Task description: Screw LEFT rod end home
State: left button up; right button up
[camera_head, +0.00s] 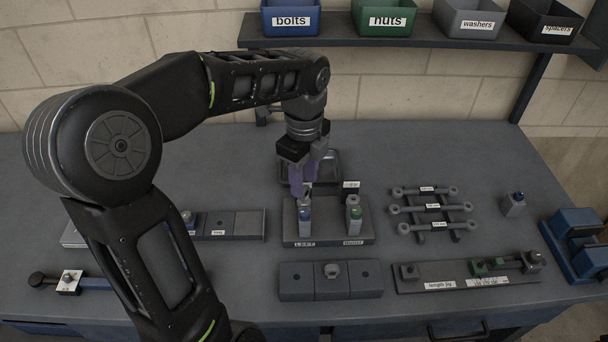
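A dark fixture block (328,239) with a LEFT label and a second label at its right stands mid-table. Its left post (304,219) has a blue band, and its right post (354,217) has a green band; both stand upright. My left gripper (306,186) points down from above, its purple-grey fingers directly over or just behind the left post's top. A small pale piece shows at the fingertips, perhaps the rod end. I cannot tell whether the fingers are closed on it or touching it. My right gripper is out of view.
A rack of rods (432,209) and a length jig (468,276) lie to the right. A block with a nut-like piece (331,281) is in front. A blue vise (578,240) stands far right. A shelf (420,30) with labelled bins hangs behind. My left arm covers the table's left part.

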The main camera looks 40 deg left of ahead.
pick_arm(q)
jog(key=shift+f+b, duration=0.5)
jog(key=shift+f, duration=0.7)
jog(key=shift+r, duration=0.1)
jog(key=shift+r+m+p, duration=0.15)
jog(key=shift+m+p, duration=0.6)
jog(key=shift+m, duration=0.45)
jog(key=m+p, duration=0.1)
jog(key=m, duration=0.2)
jog(key=shift+m+p, duration=0.3)
jog(key=shift+p, duration=0.1)
jog(key=m+p, duration=0.1)
jog(key=m, duration=0.1)
jog(key=shift+m, duration=0.3)
jog(key=shift+f, duration=0.25)
